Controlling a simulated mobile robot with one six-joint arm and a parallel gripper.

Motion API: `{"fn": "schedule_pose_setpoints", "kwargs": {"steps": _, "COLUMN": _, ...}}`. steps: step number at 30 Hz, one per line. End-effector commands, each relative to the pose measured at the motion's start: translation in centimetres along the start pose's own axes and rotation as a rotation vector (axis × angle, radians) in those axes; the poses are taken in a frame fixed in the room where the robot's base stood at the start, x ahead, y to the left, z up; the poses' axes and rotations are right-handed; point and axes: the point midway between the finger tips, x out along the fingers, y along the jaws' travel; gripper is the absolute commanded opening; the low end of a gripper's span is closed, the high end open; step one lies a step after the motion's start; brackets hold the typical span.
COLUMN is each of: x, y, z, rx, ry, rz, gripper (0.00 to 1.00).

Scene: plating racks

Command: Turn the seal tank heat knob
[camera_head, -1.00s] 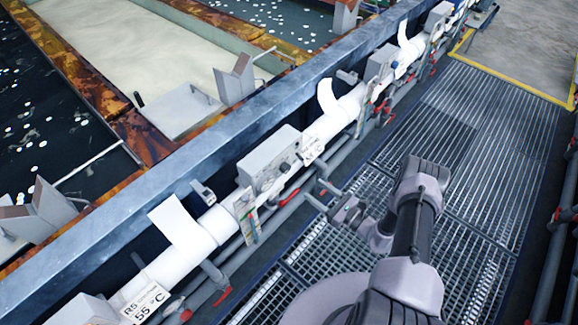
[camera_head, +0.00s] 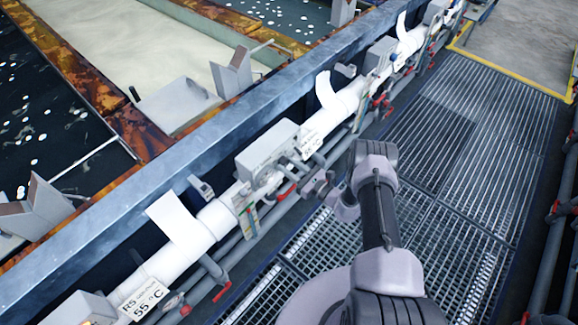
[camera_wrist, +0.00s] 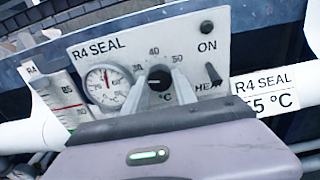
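The R4 SEAL control panel (camera_wrist: 215,50) fills the middle of the wrist view. The knob is hidden there.
A round dial gauge (camera_wrist: 108,86) is left of the knob, and a black switch (camera_wrist: 213,73) right of it. An "R4 SEAL" temperature label (camera_wrist: 265,92) is at the right. Pipes with red-handled valves (camera_head: 288,190) run below the box. The grating walkway (camera_head: 450,140) is clear.

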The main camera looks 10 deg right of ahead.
Motion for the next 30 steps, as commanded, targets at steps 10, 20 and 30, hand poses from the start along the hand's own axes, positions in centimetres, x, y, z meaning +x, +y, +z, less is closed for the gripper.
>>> {"fn": "schedule_pose_setpoints", "kwargs": {"steps": 10, "x": -0.02, "y": 0.04, "z": -0.12, "rx": 0.02, "ry": 0.001, "rz": 0.001, "gripper": 0.0}}
{"fn": "schedule_pose_setpoints", "kwargs": {"steps": 20, "x": -0.01, "y": 0.04, "z": -0.43, "rx": 0.212, "ry": 0.001, "rz": 0.001, "gripper": 0.0}}
{"fn": "schedule_pose_setpoints", "kwargs": {"steps": 30, "x": -0.01, "y": 0.08, "z": -0.37, "rx": 0.533, "ry": 0.0, "rz": 0.0, "gripper": 0.0}}
